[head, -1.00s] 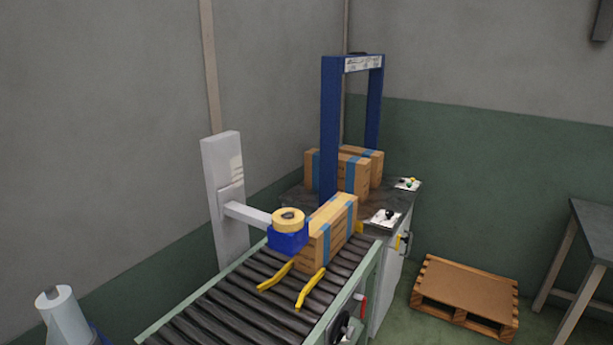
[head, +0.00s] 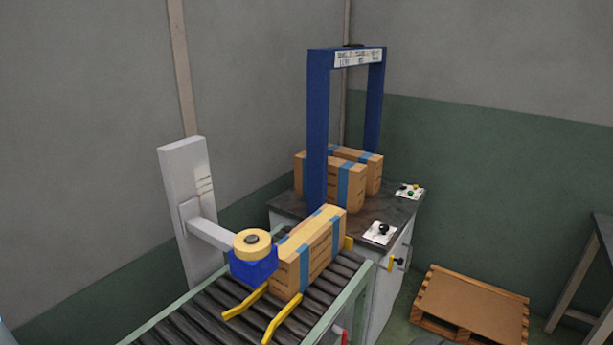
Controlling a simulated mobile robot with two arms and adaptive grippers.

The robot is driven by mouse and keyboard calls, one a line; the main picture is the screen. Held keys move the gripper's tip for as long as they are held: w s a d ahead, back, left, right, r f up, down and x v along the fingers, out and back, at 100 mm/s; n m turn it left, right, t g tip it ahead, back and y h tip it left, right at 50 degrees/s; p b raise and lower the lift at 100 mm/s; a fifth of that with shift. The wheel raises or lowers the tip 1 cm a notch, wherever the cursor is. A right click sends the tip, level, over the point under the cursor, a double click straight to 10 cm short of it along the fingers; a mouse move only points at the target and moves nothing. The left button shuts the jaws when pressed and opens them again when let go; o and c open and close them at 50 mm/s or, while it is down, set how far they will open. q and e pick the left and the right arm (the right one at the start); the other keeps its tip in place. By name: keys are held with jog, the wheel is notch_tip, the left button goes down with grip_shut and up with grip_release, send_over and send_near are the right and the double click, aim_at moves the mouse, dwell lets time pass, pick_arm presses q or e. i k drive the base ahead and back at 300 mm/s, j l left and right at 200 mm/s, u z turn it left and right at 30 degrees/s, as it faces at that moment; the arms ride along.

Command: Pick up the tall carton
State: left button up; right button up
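A brown carton with blue bands (head: 318,254) sits on the roller conveyor (head: 215,322), beside a blue tape head. Two more brown cartons with blue bands stand on the dark-topped machine table behind it: a front one (head: 328,184) partly hidden by the blue frame post, and a rear one (head: 374,173) mostly behind the front one. I cannot tell from the view which of them is the tall carton. Neither of my grippers is in view.
A blue arch (head: 317,120) rises over the machine table (head: 372,214). A white post (head: 190,215) carries the tape roll (head: 252,243) over the conveyor. Yellow guide bars (head: 284,318) lie by the carton. A wooden pallet (head: 470,305) and a grey table (head: 603,232) stand right.

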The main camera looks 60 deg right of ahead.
aim_at(346, 179)
jog(key=l+u, duration=0.1)
jog(key=l, duration=0.4)
jog(key=k+l, duration=0.1)
jog(key=l, duration=0.4)
jog(key=l+u, duration=0.15)
jog(key=l, duration=0.35)
jog(key=k+l+u, duration=0.1)
jog(key=l, duration=0.4)
jog(key=k+l, duration=0.1)
jog(key=l, duration=0.35)
jog(key=k+l+u, duration=0.15)
jog(key=l, duration=0.35)
